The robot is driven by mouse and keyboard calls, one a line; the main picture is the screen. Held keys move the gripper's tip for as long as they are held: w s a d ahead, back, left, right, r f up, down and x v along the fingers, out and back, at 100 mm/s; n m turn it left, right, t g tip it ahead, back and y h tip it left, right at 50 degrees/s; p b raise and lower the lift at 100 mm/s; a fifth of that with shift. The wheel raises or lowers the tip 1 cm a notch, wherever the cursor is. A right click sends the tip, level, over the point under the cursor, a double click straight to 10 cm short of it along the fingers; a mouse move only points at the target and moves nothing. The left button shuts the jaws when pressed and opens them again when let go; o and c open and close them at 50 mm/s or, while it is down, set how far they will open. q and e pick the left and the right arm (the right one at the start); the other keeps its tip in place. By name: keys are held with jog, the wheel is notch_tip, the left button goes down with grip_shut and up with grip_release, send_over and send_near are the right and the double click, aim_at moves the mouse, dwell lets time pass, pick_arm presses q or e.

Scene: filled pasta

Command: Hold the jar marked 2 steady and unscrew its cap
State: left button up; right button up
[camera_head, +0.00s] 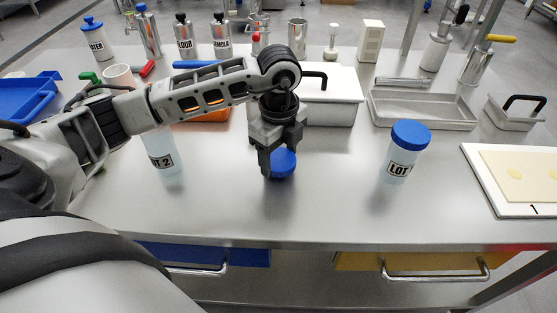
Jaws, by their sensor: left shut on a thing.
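The jar marked LOT 2 (164,158) is pale and translucent and stands upright on the steel table, left of centre. My left forearm hides its top, so its mouth is not visible. My left gripper (279,164) points down at mid-table, to the right of this jar and apart from it. It is shut on a blue cap (284,163), held low at or just above the table top; which one, I cannot tell. My right gripper is not in view.
Another LOT jar (405,155) with a blue cap stands to the right. A white lidded box (335,100), a metal tray (424,110) and an orange tray (208,116) lie behind. A white board (487,180) with dough is far right. The front middle is clear.

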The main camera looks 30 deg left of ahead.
pick_arm(q)
jog(key=shift+f, duration=1.15)
jog(key=shift+f, duration=0.2)
jog(key=o, duration=1.1)
jog(key=shift+r, duration=0.1)
